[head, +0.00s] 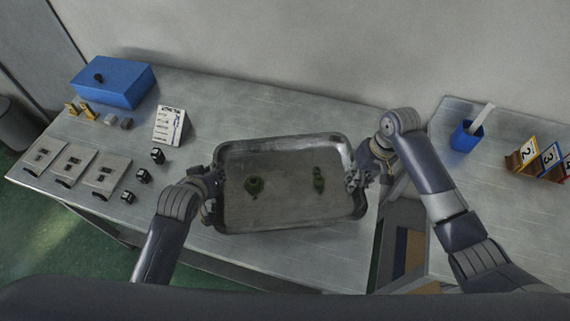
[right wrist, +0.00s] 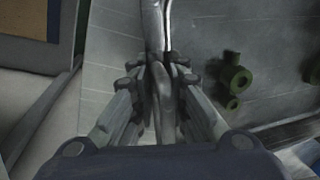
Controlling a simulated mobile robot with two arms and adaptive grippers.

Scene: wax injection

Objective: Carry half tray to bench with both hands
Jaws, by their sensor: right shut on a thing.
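A metal tray (head: 290,207) is at the front right part of the bench (head: 225,110) in the head view. Two green parts lie in it, a left one (head: 254,186) and a right one (head: 319,180). My right gripper (head: 357,180) is shut on the tray's right rim. In the right wrist view the fingers (right wrist: 163,95) close around the rim (right wrist: 155,25), with a green part (right wrist: 235,80) inside the tray. My left gripper (head: 213,190) is at the tray's left rim; its fingertips are too small to tell open from shut. I cannot tell whether the tray touches the bench.
A blue box (head: 113,82), a white card (head: 170,125), grey plates (head: 72,163) and small black blocks (head: 143,175) stand on the left of the bench. A second table (head: 480,190) on the right holds a blue cup (head: 467,136) and numbered stands (head: 525,153). A gap separates the tables.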

